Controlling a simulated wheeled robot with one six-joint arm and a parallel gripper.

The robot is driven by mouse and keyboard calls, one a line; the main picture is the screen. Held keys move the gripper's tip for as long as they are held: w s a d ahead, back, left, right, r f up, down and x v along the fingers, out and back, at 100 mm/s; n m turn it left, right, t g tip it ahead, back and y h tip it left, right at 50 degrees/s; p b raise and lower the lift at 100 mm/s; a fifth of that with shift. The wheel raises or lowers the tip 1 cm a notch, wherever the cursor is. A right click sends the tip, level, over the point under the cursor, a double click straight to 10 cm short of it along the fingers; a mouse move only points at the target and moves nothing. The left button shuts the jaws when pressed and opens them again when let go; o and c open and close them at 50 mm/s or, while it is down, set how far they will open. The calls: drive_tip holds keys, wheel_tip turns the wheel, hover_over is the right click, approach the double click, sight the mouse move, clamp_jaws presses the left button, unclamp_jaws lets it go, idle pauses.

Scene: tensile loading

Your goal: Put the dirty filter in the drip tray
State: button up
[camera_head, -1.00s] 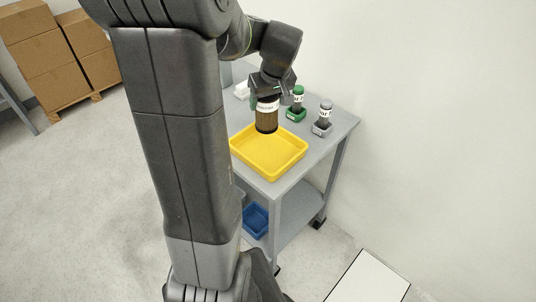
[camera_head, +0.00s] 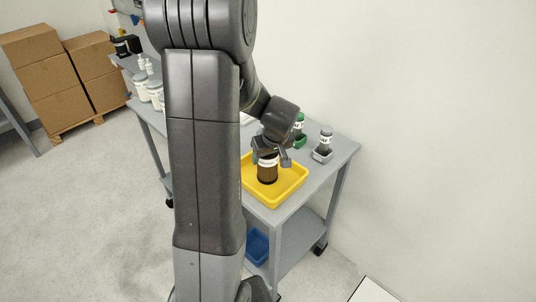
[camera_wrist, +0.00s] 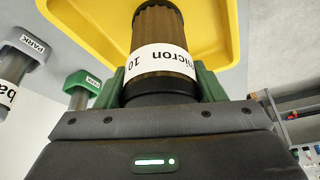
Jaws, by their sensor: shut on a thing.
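The dirty filter (camera_head: 267,171) is a dark brown ribbed cylinder with a white label band and a black top. My gripper (camera_head: 268,150) is shut on its top and holds it upright. In the wrist view the filter (camera_wrist: 158,35) shows between my green-padded fingers (camera_wrist: 160,88), and its label reads "10 micron". The yellow drip tray (camera_head: 290,191) lies on the grey cart, and the filter is over its inside. I cannot tell whether the filter's bottom touches the tray floor.
A green holder (camera_head: 299,141) and a grey holder (camera_head: 322,155), each with a labelled cylinder, stand behind the tray. White jars (camera_head: 149,90) stand at the cart's far left. A blue bin (camera_head: 257,246) sits on the lower shelf. The wall is close on the right.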

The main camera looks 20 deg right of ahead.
drive_tip(key=shift+f, duration=0.1)
drive_tip(key=o, duration=1.2)
drive_tip(key=b+v, duration=0.1)
drive_tip(key=v, duration=1.1)
drive_tip(key=shift+s, duration=0.1)
